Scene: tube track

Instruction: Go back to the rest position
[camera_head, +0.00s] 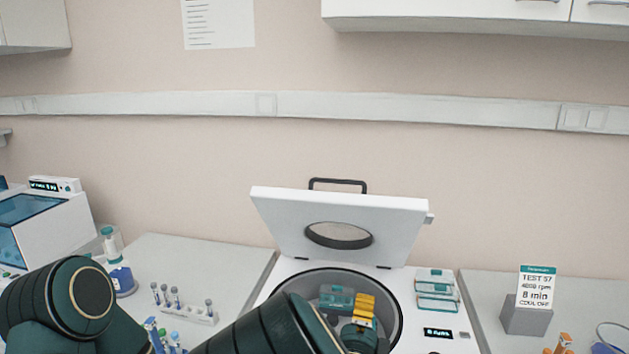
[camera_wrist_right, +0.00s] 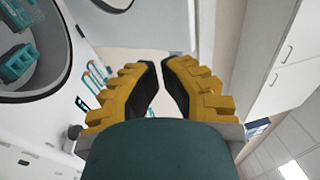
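My right gripper (camera_head: 363,308) has yellow fingers and shows over the right part of the open centrifuge bowl (camera_head: 400,308). In the right wrist view its two fingers (camera_wrist_right: 161,75) stand apart with black pads facing each other, and nothing is between them. Teal buckets (camera_head: 336,297) sit in the bowl; they also show at the left of the right wrist view (camera_wrist_right: 16,62). Dark arm links of mine cover the front of the bowl. My left gripper cannot be made out in either view.
The centrifuge lid (camera_head: 270,215) stands open. Teal-capped holders (camera_head: 436,290) lie right of the bowl. A sign on a grey block (camera_head: 526,317) stands at the right. A wall cabinet (camera_head: 450,15) hangs above.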

